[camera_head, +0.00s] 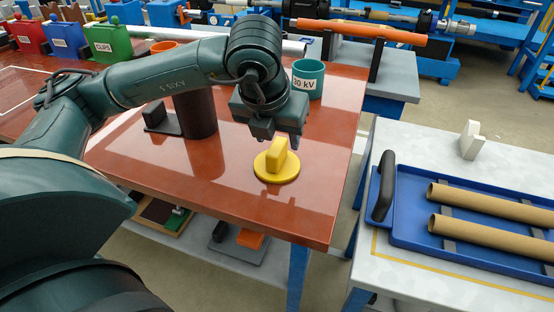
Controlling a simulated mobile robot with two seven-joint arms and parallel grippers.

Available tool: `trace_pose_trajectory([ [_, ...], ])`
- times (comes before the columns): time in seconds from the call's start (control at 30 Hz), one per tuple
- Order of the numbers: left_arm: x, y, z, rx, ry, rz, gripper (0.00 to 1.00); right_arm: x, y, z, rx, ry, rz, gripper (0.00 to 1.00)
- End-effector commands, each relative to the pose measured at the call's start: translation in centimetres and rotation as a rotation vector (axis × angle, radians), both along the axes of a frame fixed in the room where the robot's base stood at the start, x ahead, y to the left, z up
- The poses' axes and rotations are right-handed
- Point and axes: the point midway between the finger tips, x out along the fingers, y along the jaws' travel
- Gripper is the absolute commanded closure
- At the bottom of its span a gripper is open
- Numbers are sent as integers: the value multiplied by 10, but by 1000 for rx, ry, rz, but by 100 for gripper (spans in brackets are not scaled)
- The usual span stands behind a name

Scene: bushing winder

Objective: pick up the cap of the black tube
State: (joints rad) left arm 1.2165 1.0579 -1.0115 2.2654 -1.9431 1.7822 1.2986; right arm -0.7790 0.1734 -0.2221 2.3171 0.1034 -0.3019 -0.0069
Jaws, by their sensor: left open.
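A dark brown-black tube (199,115) stands upright on the red-brown table, its top hidden behind my left arm. A yellow round cap (276,168) with an upright grip block lies on the table to the right of the tube. A black piece with an upright block on a flat base (160,121) lies just left of the tube; I cannot tell which piece belongs to the tube. My left gripper (279,138) is open, pointing down above and close to the yellow cap's block; I cannot tell whether they touch. My right gripper is not in view.
A teal cup marked "30 kV" (308,80) stands behind the gripper. The red-brown table (235,213) is clear in front of the cap. A grey table at right holds a blue tray (410,220) with cardboard tubes. A gap separates the tables.

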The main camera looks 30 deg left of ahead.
Motion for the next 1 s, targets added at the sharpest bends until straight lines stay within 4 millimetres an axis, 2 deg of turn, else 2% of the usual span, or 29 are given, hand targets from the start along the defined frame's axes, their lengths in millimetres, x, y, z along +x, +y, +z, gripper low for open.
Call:
trace_pose_trajectory([
  [0.27, 11, 12, -31, 2, 5, 2, 51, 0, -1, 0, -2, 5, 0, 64],
  [0.4, 18, 12, -46, 0, 3, -1, 51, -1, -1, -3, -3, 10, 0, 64],
  [0.67, 19, 12, -49, -1, 2, -1, 51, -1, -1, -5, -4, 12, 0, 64],
  [1.0, 19, 12, -48, -1, 2, -1, 77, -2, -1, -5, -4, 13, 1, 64],
])
